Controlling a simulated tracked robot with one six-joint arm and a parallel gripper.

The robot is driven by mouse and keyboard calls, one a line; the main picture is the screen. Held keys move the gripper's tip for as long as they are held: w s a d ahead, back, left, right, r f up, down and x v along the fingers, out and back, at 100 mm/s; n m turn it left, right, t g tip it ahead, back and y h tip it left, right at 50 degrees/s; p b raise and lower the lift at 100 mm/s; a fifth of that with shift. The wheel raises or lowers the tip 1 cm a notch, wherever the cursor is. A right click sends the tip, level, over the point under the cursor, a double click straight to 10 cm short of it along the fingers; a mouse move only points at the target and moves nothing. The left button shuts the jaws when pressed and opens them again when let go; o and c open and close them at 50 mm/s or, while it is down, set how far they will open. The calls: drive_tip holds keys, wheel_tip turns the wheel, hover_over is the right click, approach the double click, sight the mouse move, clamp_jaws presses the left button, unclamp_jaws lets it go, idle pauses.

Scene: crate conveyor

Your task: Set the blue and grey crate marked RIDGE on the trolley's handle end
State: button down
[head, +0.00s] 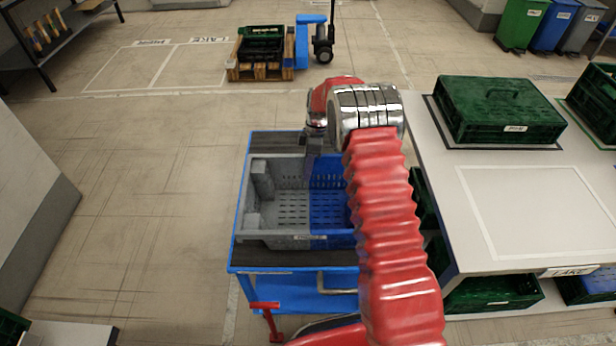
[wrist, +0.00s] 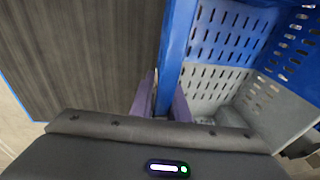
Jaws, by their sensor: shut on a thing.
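The blue and grey crate (head: 268,241) is over the trolley's dark deck (head: 275,258) in the head view, open at the top and looking empty. Its left part is grey and its right part blue. The small label on its near wall is too small to read. My gripper (head: 312,158) reaches down at the crate's far wall. In the wrist view, the purple fingers of my gripper (wrist: 165,98) are shut on the crate's blue rim (wrist: 178,45). Bare deck (wrist: 85,50) lies beside it. I cannot tell whether the crate touches the deck. A grey bar (head: 335,287) shows at the trolley's near end.
A table (head: 440,165) stands close on the right, with a lidded green crate (head: 500,100) on top and an empty marked outline. More green crates are under it. A pallet (head: 260,72) with a dark crate stands at the back.

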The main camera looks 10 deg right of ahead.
drive_tip(key=shift+w+d+x, duration=0.1)
drive_tip(key=shift+d+x, duration=0.05)
drive_tip(key=shift+x, duration=0.75)
drive_tip(key=shift+w+d+x, duration=0.1)
drive_tip(key=shift+d+x, duration=0.05)
drive_tip(key=shift+x, duration=0.7)
drive_tip(key=shift+f, duration=0.1)
drive_tip(key=c, duration=1.7)
unclamp_jaws()
drive_tip(key=shift+f, duration=0.1)
drive_tip(key=v, duration=1.2)
